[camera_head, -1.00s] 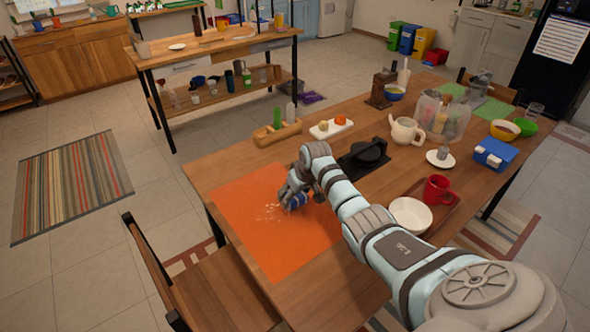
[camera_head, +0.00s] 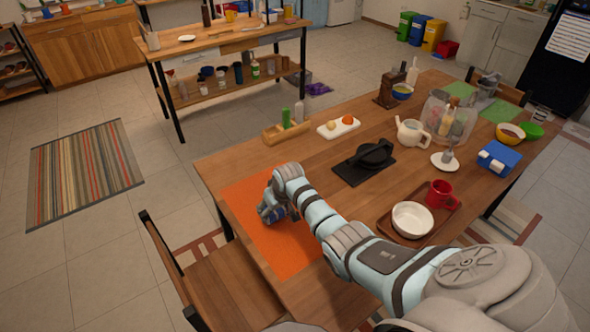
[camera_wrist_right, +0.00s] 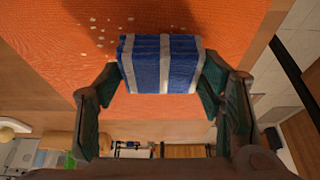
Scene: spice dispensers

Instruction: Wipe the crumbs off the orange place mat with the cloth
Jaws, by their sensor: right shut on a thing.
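The orange place mat (camera_head: 285,258) lies flat on the near left corner of the wooden table. My right gripper (camera_head: 277,216) is low over the mat, near its left part. It is shut on a folded blue and white striped cloth (camera_wrist_right: 160,65), which sits between the fingers in the right wrist view. Only a bit of blue cloth shows in the head view. Pale crumbs (camera_wrist_right: 110,28) lie scattered on the mat beside the cloth in the wrist view; in the head view my gripper and arm hide that area. My left gripper is not in view.
A black trivet with a dark pan (camera_head: 371,155) stands right of the mat. A brown tray (camera_head: 440,226) with a white bowl (camera_head: 412,219) and a red mug (camera_head: 441,194) is beside my arm. A wooden holder (camera_head: 286,132) stands behind. A chair (camera_head: 215,285) is at the near left edge.

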